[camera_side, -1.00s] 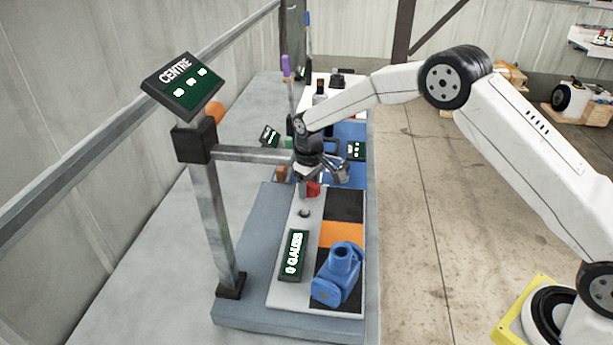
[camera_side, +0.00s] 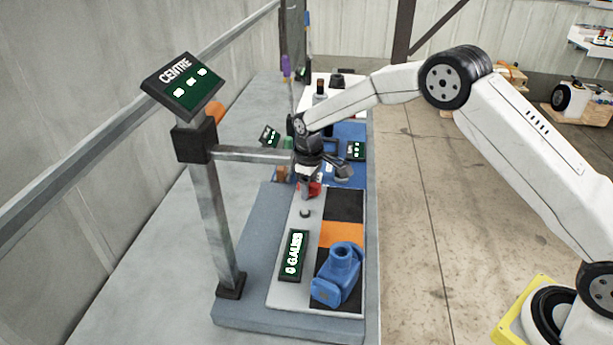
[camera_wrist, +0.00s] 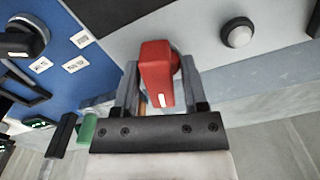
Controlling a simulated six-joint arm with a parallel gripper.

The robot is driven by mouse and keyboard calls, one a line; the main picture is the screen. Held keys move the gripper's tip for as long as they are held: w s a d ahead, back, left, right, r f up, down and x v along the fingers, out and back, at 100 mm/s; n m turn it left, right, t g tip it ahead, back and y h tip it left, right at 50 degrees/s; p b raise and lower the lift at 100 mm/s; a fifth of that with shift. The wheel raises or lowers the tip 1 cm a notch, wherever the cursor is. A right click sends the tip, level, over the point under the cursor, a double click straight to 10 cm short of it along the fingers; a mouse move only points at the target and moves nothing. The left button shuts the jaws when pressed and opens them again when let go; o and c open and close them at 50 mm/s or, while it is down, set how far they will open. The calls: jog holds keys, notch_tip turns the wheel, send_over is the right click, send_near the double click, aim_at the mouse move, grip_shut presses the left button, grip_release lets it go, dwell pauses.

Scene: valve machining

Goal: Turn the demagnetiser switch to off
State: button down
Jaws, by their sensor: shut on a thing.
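The demagnetiser switch is a red knob (camera_side: 313,189) at the far end of the grey panel (camera_side: 272,296). In the wrist view the red knob (camera_wrist: 158,75) stands between my two fingers, with a small white mark on it. My gripper (camera_wrist: 158,85) is shut on the knob; in the side view my gripper (camera_side: 307,188) partly hides it. A display (camera_side: 293,255) reads "0 GAUSS". A blue valve body (camera_side: 338,275) lies on the black and orange strip. I cannot read any switch position labels.
A post with a crossbar (camera_side: 250,155) and a "CENTRE" display (camera_side: 183,86) stands left of my gripper. Behind it are a blue mat (camera_side: 350,133), small displays and bottles.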

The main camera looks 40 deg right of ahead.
jog(key=shift+n, duration=1.4)
jog(key=shift+c, duration=1.7)
grip_release()
jog(key=shift+r, duration=0.15)
jog(key=shift+r, duration=3.85)
jog(key=shift+o, duration=0.2)
jog(key=o, duration=0.3)
